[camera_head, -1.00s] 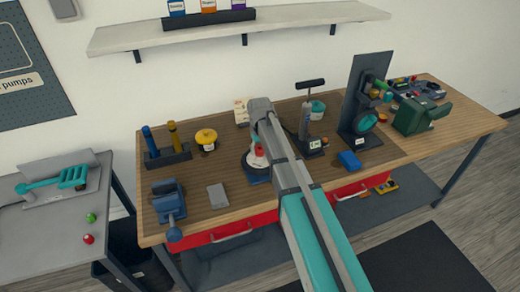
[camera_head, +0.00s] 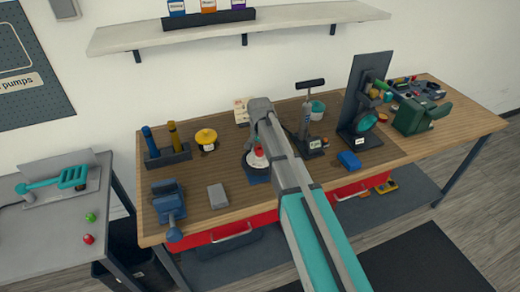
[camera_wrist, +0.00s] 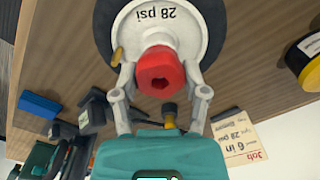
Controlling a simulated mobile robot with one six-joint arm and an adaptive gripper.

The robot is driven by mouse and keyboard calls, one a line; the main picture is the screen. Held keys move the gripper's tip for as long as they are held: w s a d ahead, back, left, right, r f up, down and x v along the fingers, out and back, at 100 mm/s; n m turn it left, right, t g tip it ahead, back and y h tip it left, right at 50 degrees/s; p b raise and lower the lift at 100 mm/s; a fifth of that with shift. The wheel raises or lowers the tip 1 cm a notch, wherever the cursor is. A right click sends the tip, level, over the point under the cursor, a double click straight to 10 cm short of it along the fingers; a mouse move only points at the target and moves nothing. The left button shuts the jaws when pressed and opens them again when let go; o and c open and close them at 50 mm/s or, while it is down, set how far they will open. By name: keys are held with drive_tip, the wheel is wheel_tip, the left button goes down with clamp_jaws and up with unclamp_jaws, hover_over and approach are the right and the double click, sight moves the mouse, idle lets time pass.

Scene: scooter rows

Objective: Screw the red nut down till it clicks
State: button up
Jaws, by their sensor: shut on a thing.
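My arm hides much of the wheel there, and the fingertips cannot be made out.
A job card (camera_wrist: 245,140) lies near my gripper in the wrist view. On the bench stand a blue vise (camera_head: 168,205), a grey block (camera_head: 217,196), a yellow-topped thing (camera_head: 206,137), a pump (camera_head: 306,125) and a blue block (camera_head: 349,160). The bench front left of my arm has free room.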

drive_tip(key=shift+m, duration=0.4)
drive_tip(key=o, duration=1.2)
drive_tip(key=shift+n, duration=0.5)
